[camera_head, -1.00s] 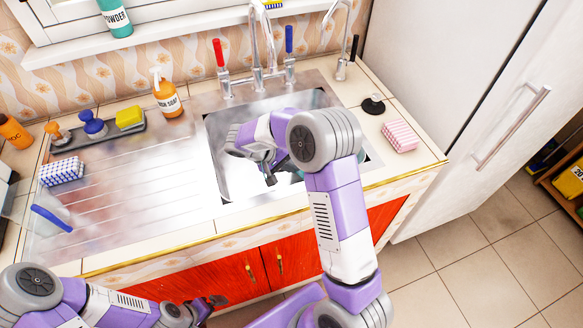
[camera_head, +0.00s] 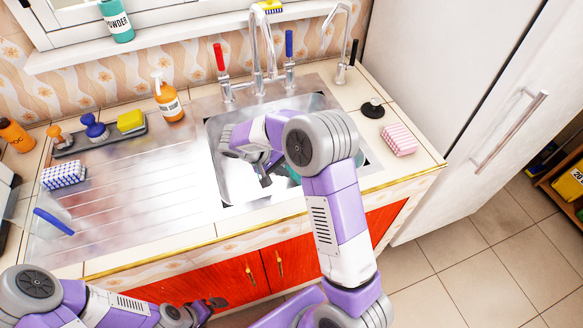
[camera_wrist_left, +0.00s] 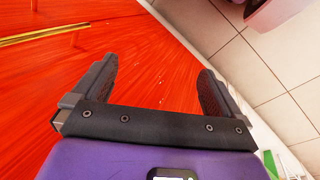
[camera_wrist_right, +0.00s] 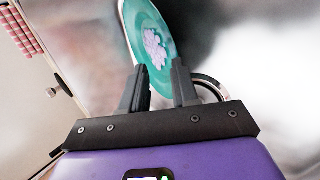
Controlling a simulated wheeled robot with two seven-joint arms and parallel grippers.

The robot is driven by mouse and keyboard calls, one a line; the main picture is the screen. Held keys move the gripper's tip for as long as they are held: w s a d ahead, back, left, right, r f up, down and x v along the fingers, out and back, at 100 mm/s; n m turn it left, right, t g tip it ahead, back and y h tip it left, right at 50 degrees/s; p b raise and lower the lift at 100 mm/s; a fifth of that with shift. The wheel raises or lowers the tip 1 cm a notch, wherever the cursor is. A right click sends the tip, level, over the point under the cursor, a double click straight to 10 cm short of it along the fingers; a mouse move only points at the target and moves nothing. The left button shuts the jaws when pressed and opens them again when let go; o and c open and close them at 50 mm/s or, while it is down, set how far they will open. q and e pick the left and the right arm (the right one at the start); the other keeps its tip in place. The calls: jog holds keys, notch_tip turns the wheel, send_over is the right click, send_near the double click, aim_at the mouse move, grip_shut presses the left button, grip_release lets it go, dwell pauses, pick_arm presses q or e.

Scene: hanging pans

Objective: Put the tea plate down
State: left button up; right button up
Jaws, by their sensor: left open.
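The tea plate shows in the right wrist view as a teal plate (camera_wrist_right: 152,30) with a pale rim and a pink-white flower pattern, seen at a steep slant. Its near edge lies between the fingers of my right gripper (camera_wrist_right: 160,78), which are drawn close together on it. In the head view my right gripper (camera_head: 265,178) is over the sink basin (camera_head: 235,185). Only a teal sliver of the plate (camera_head: 293,173) shows there, mostly behind my arm. My left gripper (camera_wrist_left: 155,85) is open and empty before the red cabinet doors (camera_wrist_left: 150,60).
The steel drainboard (camera_head: 130,190) left of the sink is mostly bare, with a blue-handled thing (camera_head: 53,221) near its front. Taps (camera_head: 262,60) rise behind the basin. A pink sponge (camera_head: 398,139) and a black plug (camera_head: 373,107) lie to the right.

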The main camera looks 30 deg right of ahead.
jog(key=p+v, duration=0.2)
jog(key=v, duration=0.8)
jog(key=shift+p, duration=0.35)
jog(key=shift+f, duration=0.1)
